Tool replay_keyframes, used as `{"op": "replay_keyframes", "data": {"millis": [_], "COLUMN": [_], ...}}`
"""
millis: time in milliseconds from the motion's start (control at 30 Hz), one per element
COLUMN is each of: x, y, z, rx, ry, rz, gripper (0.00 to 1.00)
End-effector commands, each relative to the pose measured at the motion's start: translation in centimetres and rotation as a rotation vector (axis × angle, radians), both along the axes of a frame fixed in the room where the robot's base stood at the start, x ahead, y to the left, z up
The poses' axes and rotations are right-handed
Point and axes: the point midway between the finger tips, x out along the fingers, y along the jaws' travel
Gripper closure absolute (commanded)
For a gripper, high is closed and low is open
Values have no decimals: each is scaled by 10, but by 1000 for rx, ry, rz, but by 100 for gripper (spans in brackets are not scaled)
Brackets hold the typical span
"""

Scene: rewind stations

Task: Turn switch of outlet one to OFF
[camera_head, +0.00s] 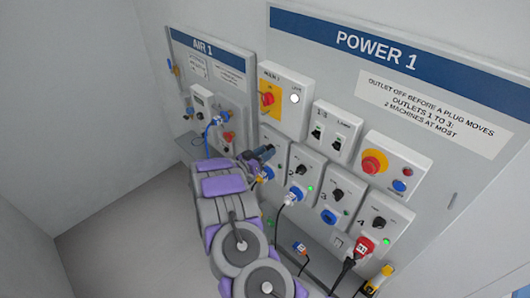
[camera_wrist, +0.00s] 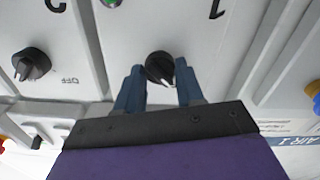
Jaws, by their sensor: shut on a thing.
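The outlet one switch is a round black knob (camera_wrist: 160,66) on a pale panel marked 1, seen upside down in the wrist view. My gripper (camera_wrist: 160,84) is shut on it, with one blue-grey finger on each side. A pale pointer mark shows at the knob's lower edge in that picture. A green light (camera_wrist: 112,3) is lit on the same panel. In the head view my gripper (camera_head: 263,154) reaches the outlet one panel and hides the knob. The blue outlet one socket (camera_head: 267,173) shows just below.
The outlet two knob (camera_wrist: 31,63) is close beside, with an OFF label. Outlet two has a blue plug (camera_head: 294,193) and a cable. A red plug (camera_head: 364,247) hangs at outlet four. The red emergency button (camera_head: 374,163) and main switch (camera_head: 267,98) are higher up.

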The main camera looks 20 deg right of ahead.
Motion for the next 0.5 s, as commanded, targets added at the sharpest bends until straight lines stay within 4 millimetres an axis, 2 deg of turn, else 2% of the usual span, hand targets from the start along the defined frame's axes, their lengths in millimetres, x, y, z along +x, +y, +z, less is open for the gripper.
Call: {"op": "replay_keyframes", "data": {"millis": [233,267,500], "x": [2,2,1], "y": [2,2,1], "z": [1,1,2], "rx": [-2,-2,-2], "ry": [-2,-2,-4], "rz": [7,7,4], "gripper": [93,60,37]}}
